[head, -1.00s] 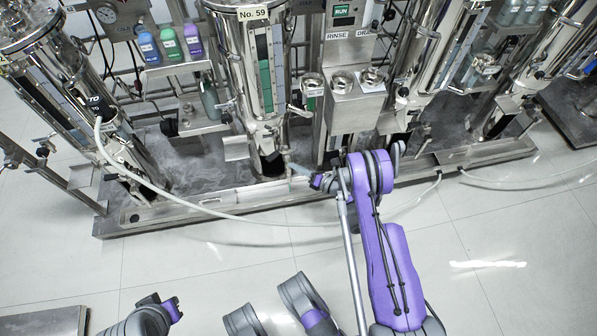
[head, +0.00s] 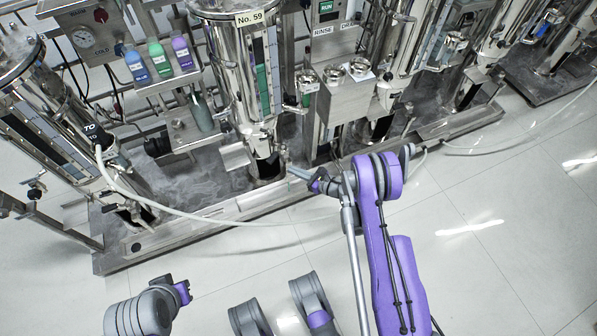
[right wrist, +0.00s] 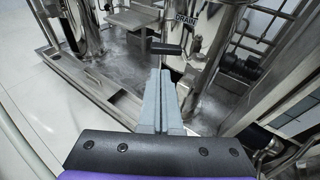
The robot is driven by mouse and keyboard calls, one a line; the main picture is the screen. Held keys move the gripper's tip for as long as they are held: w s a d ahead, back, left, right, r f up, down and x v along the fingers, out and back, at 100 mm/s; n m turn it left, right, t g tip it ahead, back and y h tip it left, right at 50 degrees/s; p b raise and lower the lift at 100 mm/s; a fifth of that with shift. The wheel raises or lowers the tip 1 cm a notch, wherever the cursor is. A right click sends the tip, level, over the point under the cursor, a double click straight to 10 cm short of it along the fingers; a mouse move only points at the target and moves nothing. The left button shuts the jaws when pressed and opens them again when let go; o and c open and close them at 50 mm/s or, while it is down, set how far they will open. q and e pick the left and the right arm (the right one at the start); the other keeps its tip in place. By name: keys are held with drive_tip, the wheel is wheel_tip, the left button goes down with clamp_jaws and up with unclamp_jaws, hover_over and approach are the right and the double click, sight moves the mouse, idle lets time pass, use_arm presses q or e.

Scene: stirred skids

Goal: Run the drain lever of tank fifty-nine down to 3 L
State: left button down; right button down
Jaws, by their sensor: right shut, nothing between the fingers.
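Tank fifty-nine (head: 228,75) is a steel cylinder with a "No. 59" plate (head: 250,18). Its upright level gauge (head: 262,85) shows green in its lower part; the scale figures are too small to read. My right gripper (head: 291,169) is shut and empty, low and just right of the tank's foot. In the right wrist view its grey fingers (right wrist: 160,78) lie together. A lever with a black handle (right wrist: 167,48) is just beyond the fingertips, beside a "DRAIN" tag (right wrist: 186,18). I cannot tell whether they touch. My left gripper cannot be made out.
A steel skid edge (head: 210,222) runs along the front, with a pale hose (head: 200,216) over it. Bottles (head: 157,58) stand on a shelf left of the tank. A rinse box (head: 345,95) is to its right. The tiled floor in front is open.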

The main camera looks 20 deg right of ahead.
drive_tip(key=x, duration=0.6)
drive_tip(key=shift+w+a, duration=0.25)
drive_tip(key=shift+w, duration=0.05)
drive_tip(key=shift+f, duration=0.1)
idle(7.0)
